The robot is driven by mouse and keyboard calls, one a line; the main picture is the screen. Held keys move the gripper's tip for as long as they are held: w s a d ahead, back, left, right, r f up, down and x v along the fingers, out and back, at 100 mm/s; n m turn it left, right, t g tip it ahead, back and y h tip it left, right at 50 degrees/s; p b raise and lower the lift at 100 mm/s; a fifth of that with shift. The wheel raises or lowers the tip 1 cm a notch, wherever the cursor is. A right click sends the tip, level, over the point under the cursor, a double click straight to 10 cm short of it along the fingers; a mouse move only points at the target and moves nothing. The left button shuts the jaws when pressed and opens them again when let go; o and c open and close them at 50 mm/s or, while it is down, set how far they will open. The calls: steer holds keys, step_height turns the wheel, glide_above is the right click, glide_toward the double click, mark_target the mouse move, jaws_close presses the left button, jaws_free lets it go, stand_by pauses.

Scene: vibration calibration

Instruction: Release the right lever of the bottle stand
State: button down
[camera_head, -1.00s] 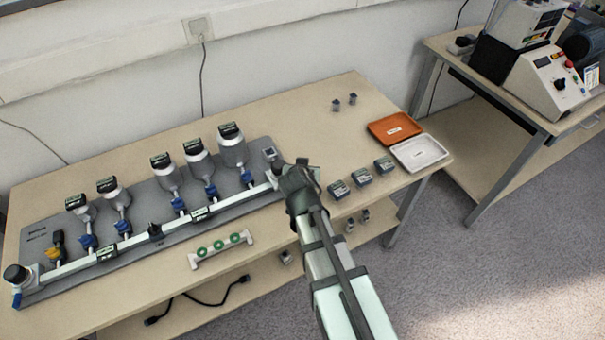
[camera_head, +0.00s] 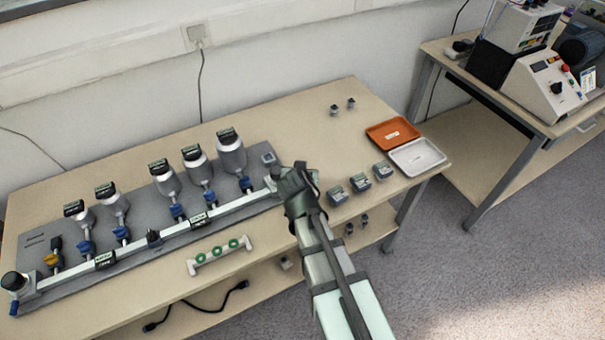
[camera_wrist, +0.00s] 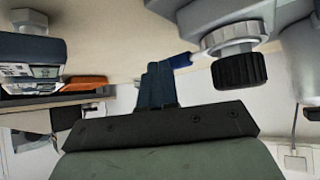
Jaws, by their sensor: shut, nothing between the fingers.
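The bottle stand is a grey baseplate (camera_head: 40,252) with a long pale rail (camera_head: 135,244) and several grey bottles along it. A blue lever (camera_head: 13,309) shows at the rail's left end. At the right end, my gripper (camera_head: 290,180) covers the matching spot in the head view. In the wrist view, a blue lever (camera_wrist: 181,60) sits just right of my gripper's fingertips (camera_wrist: 158,68), close to or touching them. A grey fitting with a black knurled knob (camera_wrist: 239,70) is farther right. My gripper is shut and empty.
Right of my gripper are several small grey boxes (camera_head: 358,182), an orange tray (camera_head: 391,133) and a white tray (camera_head: 418,156). A white holder with green rings (camera_head: 219,255) lies in front of the stand. The table's front edge is close below my arm.

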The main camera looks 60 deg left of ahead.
steer(key=v, duration=1.3)
steer(key=shift+d, duration=0.3)
steer(key=shift+r, duration=0.1)
